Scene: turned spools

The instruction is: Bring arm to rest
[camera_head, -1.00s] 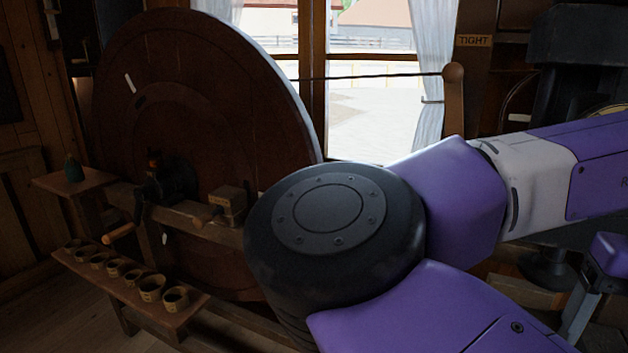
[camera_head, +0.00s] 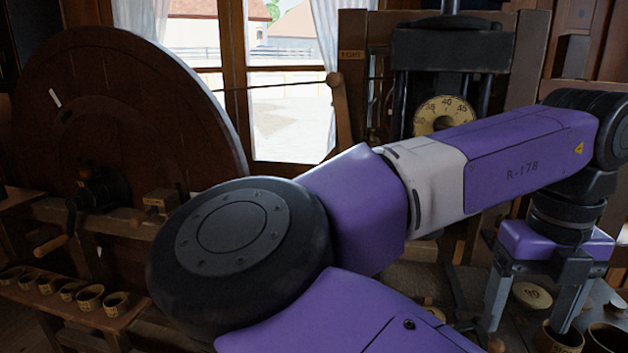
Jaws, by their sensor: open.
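My arm crosses the picture from the lower middle to the right, bent at a large dark joint. Its purple forearm, marked R-178, runs to the right edge. My gripper (camera_head: 526,322) hangs down at the lower right, under a purple palm block. Its two grey fingers stand apart and nothing is held between them. A pale round disc marked 90 (camera_head: 531,295) shows behind, in the gap between the fingers. The right fingertip overlaps a small cup (camera_head: 560,341) in the picture; whether they touch cannot be told.
Another cup (camera_head: 606,339) stands at the lower right. A press with a numbered dial (camera_head: 443,115) rises behind my forearm. A big wooden wheel (camera_head: 120,120) fills the left, with a crank below. A low shelf (camera_head: 100,328) there holds several small cups. A wooden post (camera_head: 340,110) carries a cord.

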